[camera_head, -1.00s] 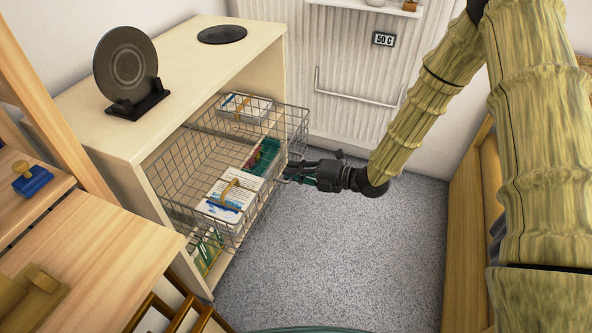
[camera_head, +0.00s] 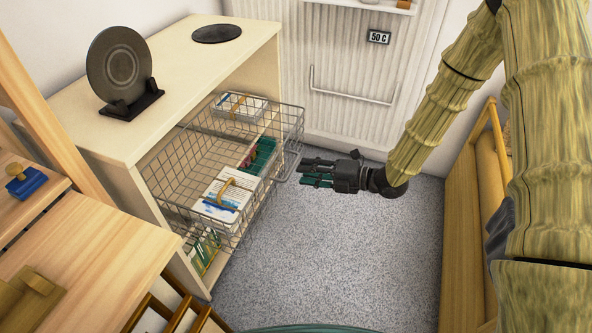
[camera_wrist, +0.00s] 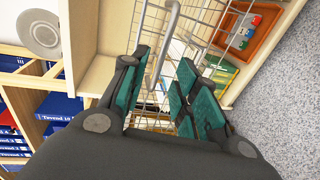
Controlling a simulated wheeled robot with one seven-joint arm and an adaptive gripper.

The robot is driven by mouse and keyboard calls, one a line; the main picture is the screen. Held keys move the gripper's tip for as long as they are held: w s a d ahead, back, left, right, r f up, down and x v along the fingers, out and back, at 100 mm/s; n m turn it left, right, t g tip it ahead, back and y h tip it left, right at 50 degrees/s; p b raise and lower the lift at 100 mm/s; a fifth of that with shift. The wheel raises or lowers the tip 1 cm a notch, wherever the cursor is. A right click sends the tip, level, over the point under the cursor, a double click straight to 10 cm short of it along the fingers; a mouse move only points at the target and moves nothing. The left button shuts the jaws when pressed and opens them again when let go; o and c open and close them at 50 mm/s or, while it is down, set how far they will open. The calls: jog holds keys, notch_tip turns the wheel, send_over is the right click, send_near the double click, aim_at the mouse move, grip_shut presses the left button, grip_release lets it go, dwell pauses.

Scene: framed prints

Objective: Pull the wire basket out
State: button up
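The wire basket (camera_head: 190,195) juts out of the cream cabinet, holding packs of cards or papers. Its wire front faces my gripper (camera_head: 305,172). My gripper is open and empty, just to the right of the basket's front, with a small gap between them. In the wrist view, the basket's wire mesh (camera_wrist: 205,22) and a thicker grey bar, seemingly its handle (camera_wrist: 168,40), show beyond and between the teal finger pads of my gripper (camera_wrist: 163,65). No contact with the bar is clear.
The cabinet (camera_head: 120,140) carries a dark disc on a stand (camera_head: 122,65) and a flat dark disc (camera_head: 219,33). A radiator (camera_head: 350,75) stands behind. A wooden bench (camera_head: 465,220) is at the right. Grey floor (camera_head: 330,250) is clear between.

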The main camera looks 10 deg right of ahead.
jog(key=v, duration=0.6)
jog(key=shift+d, duration=0.15)
jog(key=s+f+m+g+h, duration=0.1)
jog(key=s+f+m+h, duration=0.35)
jog(key=f+m, duration=0.4)
jog(key=s+f+m+h, duration=0.3)
jog(key=s+f+m, duration=0.3)
jog(key=f+m, duration=0.3)
jog(key=s+d+f+m+g+h, duration=0.1)
jog(key=s+f+m+g+h, duration=0.2)
jog(key=s, duration=0.5)
jog(key=s+d+f+m+g+h, duration=0.1)
jog(key=s+d+f+m, duration=0.1)
jog(key=s+f+m, duration=0.35)
jog(key=s+d+f+m+g+h, duration=0.1)
jog(key=s+f+m+g+h, duration=0.3)
jog(key=s, duration=0.6)
notch_tip(320, 180, up, 26)
jog(key=t+y+p, duration=0.1)
jog(key=y+p, duration=0.1)
jog(key=p, duration=2.1)
jog(key=shift+m+p, duration=0.3)
jog(key=shift+p, duration=0.1)
